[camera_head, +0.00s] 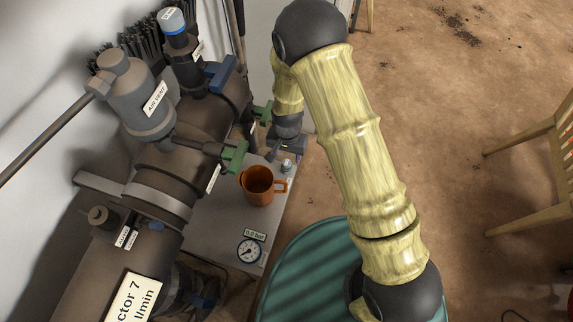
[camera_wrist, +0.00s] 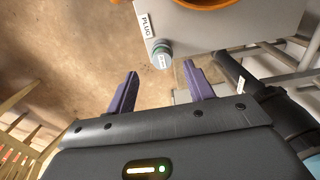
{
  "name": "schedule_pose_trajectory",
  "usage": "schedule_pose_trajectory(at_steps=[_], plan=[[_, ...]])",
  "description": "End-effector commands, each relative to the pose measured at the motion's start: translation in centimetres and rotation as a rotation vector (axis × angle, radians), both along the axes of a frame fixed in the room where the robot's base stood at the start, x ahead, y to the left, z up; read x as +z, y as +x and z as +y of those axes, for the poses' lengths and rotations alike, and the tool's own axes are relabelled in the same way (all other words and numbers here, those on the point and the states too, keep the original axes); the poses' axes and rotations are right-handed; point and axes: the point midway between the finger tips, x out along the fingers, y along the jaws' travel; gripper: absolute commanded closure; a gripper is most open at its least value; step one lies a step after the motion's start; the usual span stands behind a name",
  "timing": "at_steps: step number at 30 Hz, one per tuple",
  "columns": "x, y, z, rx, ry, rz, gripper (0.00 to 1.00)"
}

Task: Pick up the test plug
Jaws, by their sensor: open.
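The test plug is a small grey cylinder with a green band and a pale label on its top. In the head view the plug (camera_head: 287,165) stands near the edge of the grey shelf, just beyond the orange mug. In the wrist view the plug (camera_wrist: 161,55) is beside a "PLUG" label (camera_wrist: 147,27) at the shelf's edge. My gripper (camera_wrist: 160,72) is open and empty. Its two purple fingers point toward the plug, which appears between and just past their tips. I cannot tell the exact gap. In the head view my gripper is close to the plug, its fingers partly hidden.
The orange mug (camera_head: 259,188) stands close to the plug on the grey shelf (camera_head: 215,215). A round gauge (camera_head: 249,250) lies nearer on it. A thick pipe manifold (camera_head: 160,175) with green (camera_head: 235,156) and blue handles runs along the left. Wooden chairs (camera_head: 535,165) stand on the open floor at right.

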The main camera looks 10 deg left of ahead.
Motion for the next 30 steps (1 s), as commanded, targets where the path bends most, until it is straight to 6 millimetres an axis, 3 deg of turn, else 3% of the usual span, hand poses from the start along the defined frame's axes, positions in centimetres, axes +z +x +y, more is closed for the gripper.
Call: schedule_pose_trajectory(at_steps=[12, 29, 30], plan=[[-5.0, 0.4, 0.2, 0.000, -0.001, 0.001, 0.48], [-5.1, 0.4, 0.3, 0.000, 0.000, 0.000, 0.48], [-5.1, 0.4, 0.3, 0.000, 0.000, 0.000, 0.54]])
